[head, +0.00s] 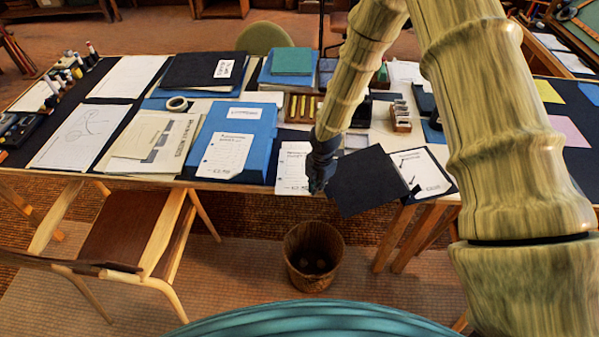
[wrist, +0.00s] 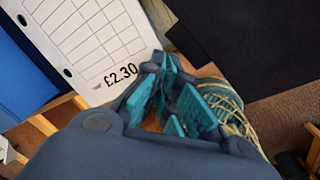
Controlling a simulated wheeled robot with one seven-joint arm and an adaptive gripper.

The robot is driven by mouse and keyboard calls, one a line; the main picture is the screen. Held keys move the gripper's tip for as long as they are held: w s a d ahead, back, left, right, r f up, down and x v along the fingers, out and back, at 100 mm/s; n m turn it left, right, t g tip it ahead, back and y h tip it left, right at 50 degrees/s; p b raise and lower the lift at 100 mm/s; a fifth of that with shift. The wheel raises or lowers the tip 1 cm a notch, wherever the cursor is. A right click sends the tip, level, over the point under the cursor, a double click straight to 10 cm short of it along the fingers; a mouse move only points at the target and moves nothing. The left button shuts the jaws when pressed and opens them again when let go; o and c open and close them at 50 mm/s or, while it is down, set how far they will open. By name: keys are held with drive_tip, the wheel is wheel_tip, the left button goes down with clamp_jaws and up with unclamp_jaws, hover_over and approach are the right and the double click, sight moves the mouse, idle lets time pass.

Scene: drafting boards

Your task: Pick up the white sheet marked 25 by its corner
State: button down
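A white printed sheet (head: 292,168) lies at the table's front edge and also shows in the wrist view (wrist: 88,38), where its printed mark reads £2.30. I cannot read a 25 on any sheet. Other white sheets lie on the blue folder (head: 225,155) and on a dark board (head: 420,170); their marks are too small to tell. My gripper (head: 318,184) is at the front edge, by the right front corner of the £2.30 sheet. In the wrist view my gripper (wrist: 172,80) has its teal fingers apart near that corner. Whether the corner lies between them is unclear.
A black folder (head: 367,183) juts over the table edge just right of my gripper. A chair (head: 125,235) stands at the left front. Folders, rolls and tools crowd the tabletop.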

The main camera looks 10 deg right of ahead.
drive_tip(key=shift+r+p, duration=2.35)
drive_tip(key=shift+r, duration=0.9)
